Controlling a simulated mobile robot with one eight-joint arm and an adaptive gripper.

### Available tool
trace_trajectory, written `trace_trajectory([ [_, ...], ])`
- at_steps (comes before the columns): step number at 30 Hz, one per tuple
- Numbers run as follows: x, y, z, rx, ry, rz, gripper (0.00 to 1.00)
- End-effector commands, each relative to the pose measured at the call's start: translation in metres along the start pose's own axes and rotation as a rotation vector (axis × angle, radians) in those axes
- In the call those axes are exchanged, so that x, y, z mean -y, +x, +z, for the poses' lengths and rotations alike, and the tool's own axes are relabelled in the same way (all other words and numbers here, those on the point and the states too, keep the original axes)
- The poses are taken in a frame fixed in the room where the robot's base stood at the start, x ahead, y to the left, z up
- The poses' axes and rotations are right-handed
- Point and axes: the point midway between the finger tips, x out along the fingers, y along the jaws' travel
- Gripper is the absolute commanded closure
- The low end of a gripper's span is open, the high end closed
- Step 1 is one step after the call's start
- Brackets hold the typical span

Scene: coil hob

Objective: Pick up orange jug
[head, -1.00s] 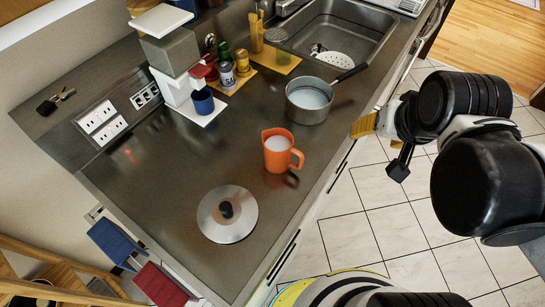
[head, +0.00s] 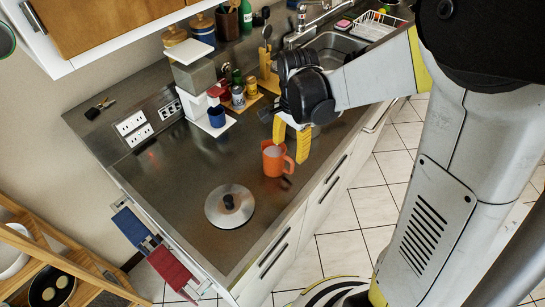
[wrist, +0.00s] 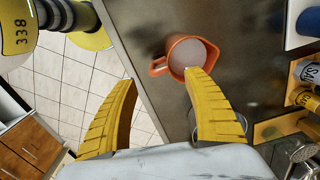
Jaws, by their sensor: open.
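The orange jug (head: 273,160) stands upright on the dark counter (head: 170,185) in the head view, its handle toward the right. In the wrist view the orange jug (wrist: 188,52) is seen from above with pale contents, its handle to the left. My gripper (head: 291,152) is open, with its yellow fingers pointing down just above and behind the jug in the head view. In the wrist view my gripper (wrist: 165,82) has its fingers spread, the right fingertip close to the jug's rim. Whether they touch I cannot tell. Nothing is between the fingers.
A round metal lid (head: 229,207) with a black knob lies on the counter, left of the jug. A blue cup (head: 217,117), bottles and cans stand behind. The sink (head: 335,48) is at the back. The pot is mostly hidden behind my arm.

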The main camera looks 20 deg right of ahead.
Motion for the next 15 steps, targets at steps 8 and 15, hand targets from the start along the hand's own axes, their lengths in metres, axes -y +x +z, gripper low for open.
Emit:
trace_trajectory([
  [8,-0.001,0.031,0.0,-0.001,-0.002,-0.001,0.4],
  [15,-0.001,0.062,-0.001,-0.001,-0.002,-0.001,0.4],
])
